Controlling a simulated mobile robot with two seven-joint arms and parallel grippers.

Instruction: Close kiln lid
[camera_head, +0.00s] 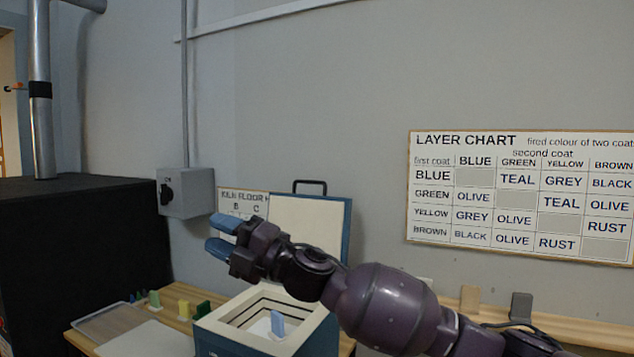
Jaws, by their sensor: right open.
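The small kiln (320,336) is a blue box with a pale stepped opening, standing on the wooden table. Its lid (309,222) stands raised at the back, with the pale inner face toward me and a dark handle (310,184) at the top. A light blue piece (277,323) stands upright inside the kiln. My right gripper (219,236) is open and empty, its blue fingertips pointing left, and it shows in front of the lid's left side. My right arm hides part of the lid and the kiln's right side. My left gripper is not in view.
Left of the kiln, a tray (85,327), a pale board (172,343) and several small coloured pieces (154,299) lie on the table. A large black block (88,238) stands at the left. A grey switch box (200,192) is on the wall. Charts hang behind.

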